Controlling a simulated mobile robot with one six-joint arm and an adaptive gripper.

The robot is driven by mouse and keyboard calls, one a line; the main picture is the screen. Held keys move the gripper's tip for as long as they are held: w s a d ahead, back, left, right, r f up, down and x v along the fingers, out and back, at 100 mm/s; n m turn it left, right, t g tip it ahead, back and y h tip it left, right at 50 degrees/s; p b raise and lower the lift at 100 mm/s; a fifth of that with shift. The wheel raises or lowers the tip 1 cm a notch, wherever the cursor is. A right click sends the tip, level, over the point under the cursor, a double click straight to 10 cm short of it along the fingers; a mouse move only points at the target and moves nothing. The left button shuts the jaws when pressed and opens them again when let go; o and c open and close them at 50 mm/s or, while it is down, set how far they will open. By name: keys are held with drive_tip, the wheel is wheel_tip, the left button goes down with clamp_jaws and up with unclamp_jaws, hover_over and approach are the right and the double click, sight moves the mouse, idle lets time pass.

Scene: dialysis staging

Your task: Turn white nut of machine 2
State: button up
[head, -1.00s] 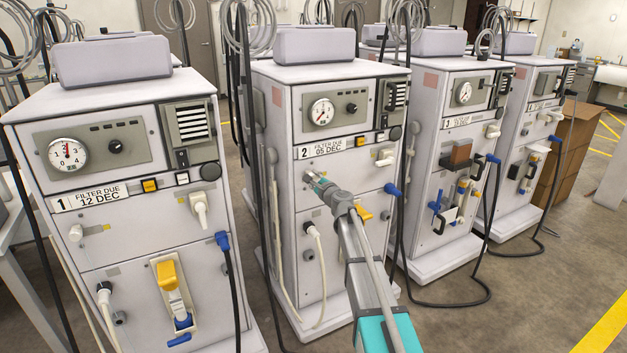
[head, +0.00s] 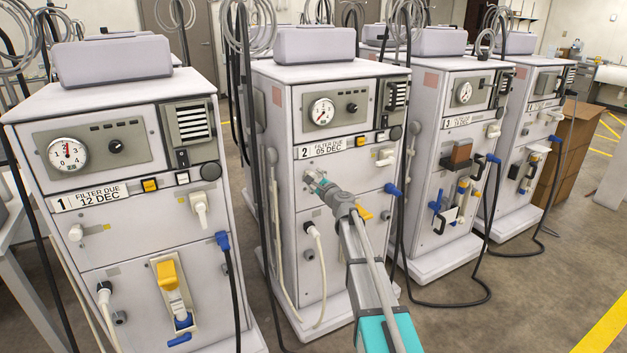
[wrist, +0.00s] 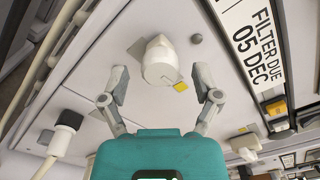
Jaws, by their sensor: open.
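Machine 2 (head: 332,140) is the white cabinet labelled "2 FILTER DUE 05 DEC", second from the left in the head view. In the wrist view its white nut (wrist: 160,62) sticks out of the front panel beside a small yellow tag (wrist: 181,86). My gripper (wrist: 160,90) is open, one finger on each side of the nut in the picture. I cannot tell from this view how far the fingertips are from the nut, and neither finger is seen touching it.
A white hose connector (wrist: 64,135) is at the left in the wrist view, and a white fitting (wrist: 244,145) is at the right. In the head view a blue-handled plug (head: 393,189) is right of my arm. Machine 1 (head: 125,190) and machine 3 (head: 455,150) stand on either side.

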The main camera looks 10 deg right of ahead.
drive_tip(key=v, duration=1.1)
drive_tip(key=shift+s, duration=0.1)
drive_tip(key=s+a+f+n+g+y, duration=0.2)
drive_tip(key=s+a+f+n+g, duration=0.85)
drive_tip(key=s+n, duration=0.45)
drive_tip(key=s+d+f+n+g+h, duration=0.3)
drive_tip(key=s+f+n+h, duration=0.1)
drive_tip(key=s, duration=0.5)
drive_tip(key=s+d+f+n+g+h, duration=0.3)
drive_tip(key=s+f+g+h, duration=0.1)
drive_tip(key=s, duration=0.5)
wheel_tip(320, 180, up, 24)
drive_tip(key=p, duration=2.3)
drive_tip(key=shift+d+f+p, duration=0.2)
drive_tip(key=shift+p, duration=0.1)
